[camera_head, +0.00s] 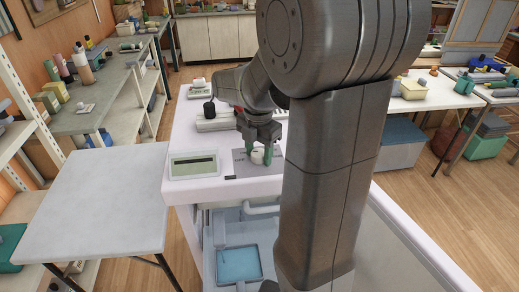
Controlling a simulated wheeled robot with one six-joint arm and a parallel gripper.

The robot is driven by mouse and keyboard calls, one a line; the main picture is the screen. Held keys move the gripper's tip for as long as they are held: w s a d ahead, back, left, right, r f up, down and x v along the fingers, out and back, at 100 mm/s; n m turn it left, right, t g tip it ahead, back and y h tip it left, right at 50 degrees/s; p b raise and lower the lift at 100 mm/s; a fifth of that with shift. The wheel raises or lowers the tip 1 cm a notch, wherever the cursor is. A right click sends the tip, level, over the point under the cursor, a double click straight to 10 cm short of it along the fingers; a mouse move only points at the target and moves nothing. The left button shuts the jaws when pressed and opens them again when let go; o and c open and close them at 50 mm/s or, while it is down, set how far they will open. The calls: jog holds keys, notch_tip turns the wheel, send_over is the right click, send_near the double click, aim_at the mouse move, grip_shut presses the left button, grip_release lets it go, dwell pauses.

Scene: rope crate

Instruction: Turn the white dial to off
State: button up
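The white dial (257,157) sits on a grey plate (240,168) on top of the white counter, left of my arm. My gripper (259,153) points down over it, with one green fingertip on each side of the dial. The fingertips look very close to the dial's sides, but I cannot tell whether they touch it. Part of the dial is hidden by the fingers, and its marking is too small to read.
Behind stand a black knob (209,108) and a pale block (213,124). A bare grey table (95,205) is at left. A blue tray (239,265) sits below the counter.

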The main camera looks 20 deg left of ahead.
aim_at(259, 151)
dwell(0.3)
jog(key=shift+r+p, duration=2.2)
jog(key=shift+r, duration=0.35)
jog(key=shift+f, duration=0.15)
notch_tip(259, 151, down, 5)
jog(key=b, duration=0.5)
jog(key=shift+f, duration=0.2)
jog(key=shift+r+m, duration=0.2)
jog(key=shift+m, duration=0.2)
jog(key=shift+r+m, duration=0.1)
jog(key=shift+m, duration=1.7)
